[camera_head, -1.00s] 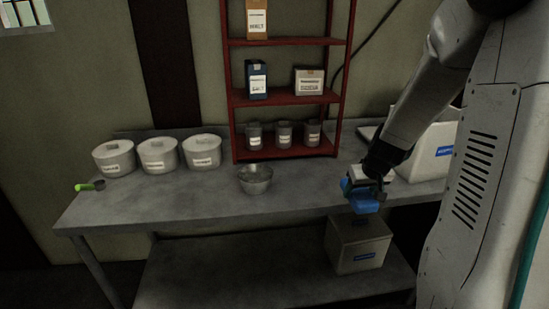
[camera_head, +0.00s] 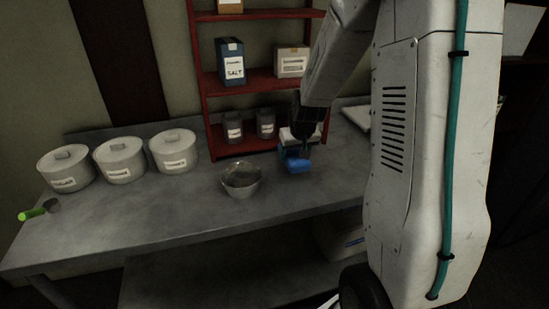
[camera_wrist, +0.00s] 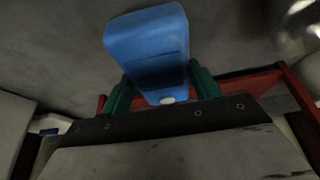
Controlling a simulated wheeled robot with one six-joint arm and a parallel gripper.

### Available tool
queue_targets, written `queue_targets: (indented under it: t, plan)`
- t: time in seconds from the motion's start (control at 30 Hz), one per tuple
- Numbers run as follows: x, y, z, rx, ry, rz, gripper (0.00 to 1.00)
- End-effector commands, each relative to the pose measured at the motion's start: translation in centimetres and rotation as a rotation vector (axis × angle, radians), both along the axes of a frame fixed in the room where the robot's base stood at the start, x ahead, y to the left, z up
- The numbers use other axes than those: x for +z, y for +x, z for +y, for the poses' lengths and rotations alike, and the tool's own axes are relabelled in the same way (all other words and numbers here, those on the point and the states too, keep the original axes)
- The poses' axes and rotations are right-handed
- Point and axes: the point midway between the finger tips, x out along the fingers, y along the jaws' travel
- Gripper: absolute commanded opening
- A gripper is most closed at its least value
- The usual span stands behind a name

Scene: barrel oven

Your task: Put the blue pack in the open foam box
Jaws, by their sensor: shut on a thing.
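The blue pack (camera_head: 294,165) is held in my gripper (camera_head: 298,148) above the right part of the steel table, clear of the bowl. In the wrist view the blue pack (camera_wrist: 148,45) sits between the two green fingers, and my gripper (camera_wrist: 163,90) is shut on it. The white foam box on the table is mostly hidden behind my arm in the head view. A pale box with a blue label (camera_wrist: 49,124) shows at the left of the wrist view; I cannot tell whether it is open.
A metal bowl (camera_head: 241,180) stands left of my gripper. Several white tubs line the table's left. A red shelf (camera_head: 262,80) with packages stands behind. A flat white piece (camera_head: 357,117) lies at the back right. Another pale box (camera_head: 338,241) is on the lower shelf.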

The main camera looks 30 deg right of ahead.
Motion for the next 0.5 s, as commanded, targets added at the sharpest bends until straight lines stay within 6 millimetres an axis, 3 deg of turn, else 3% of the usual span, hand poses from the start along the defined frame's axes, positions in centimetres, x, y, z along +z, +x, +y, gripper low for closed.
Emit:
queue_targets:
  t: [0.1,0.2,0.5]
  plan:
    - [-0.2,2.4,1.7,0.007,-0.001,-0.001,0.30]
    - [-0.4,3.6,2.5,0.005,-0.001,-0.002,0.30]
    - [-0.8,5.5,3.9,0.006,0.000,0.000,0.30]
